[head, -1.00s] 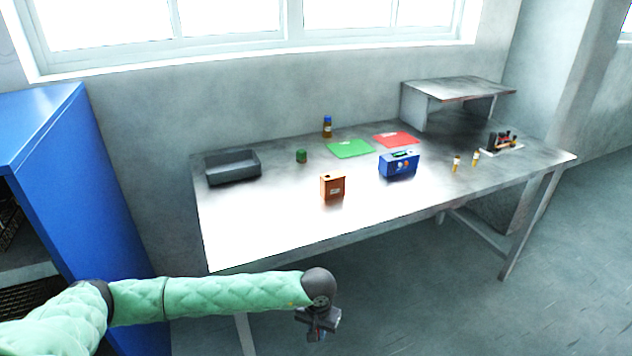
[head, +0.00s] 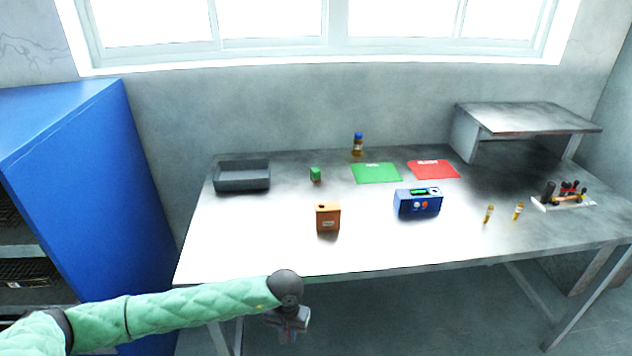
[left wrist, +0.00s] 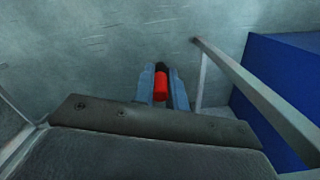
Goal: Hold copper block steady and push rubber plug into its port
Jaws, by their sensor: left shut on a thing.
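The copper block (head: 328,218) stands upright near the front middle of the table, with a dark round port in its top. My left gripper (head: 289,330) hangs in front of the table's front edge, below and to the left of the block and well apart from it. In the left wrist view its fingers (left wrist: 162,87) are shut on a small red cylinder with a dark end, which looks like the rubber plug (left wrist: 160,86). My right gripper is not in view.
The metal table (head: 260,235) is clear around the block. A grey tray (head: 243,187), green block (head: 315,174), bottle (head: 357,146), green mat (head: 376,173), red mat (head: 434,169) and blue device (head: 417,207) stand farther back. A blue cabinet (head: 120,180) is at left.

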